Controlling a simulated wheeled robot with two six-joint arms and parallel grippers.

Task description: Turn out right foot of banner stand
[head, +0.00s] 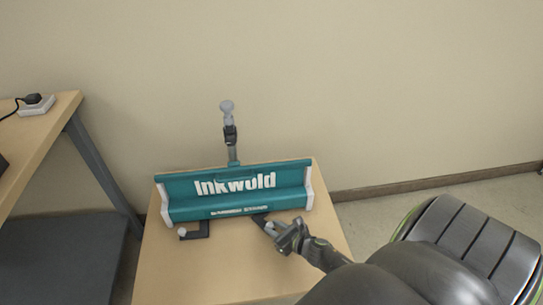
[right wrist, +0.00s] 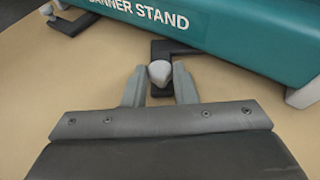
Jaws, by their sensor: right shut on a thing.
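The banner stand (head: 238,190) is a teal case with white end caps and "Inkwold" lettering, lying along the table top. Its right foot (right wrist: 178,48) is a dark L-shaped bar coming out from under the front edge, with a pale grey knob (right wrist: 160,72) on it. My right gripper (right wrist: 158,88) is shut on this knob, one finger on either side. In the head view my right gripper (head: 271,228) is at the stand's front edge, partly hiding the right foot (head: 259,217). The left foot (head: 203,229) sticks out in front, with its own pale knob (head: 182,232). My left gripper is out of view.
The stand is on a small light wooden table (head: 190,275), whose front part is bare. A grey post (head: 230,130) rises behind the case. A desk (head: 50,125) with a plug and socket block (head: 37,104) stands at left. A plain wall is behind.

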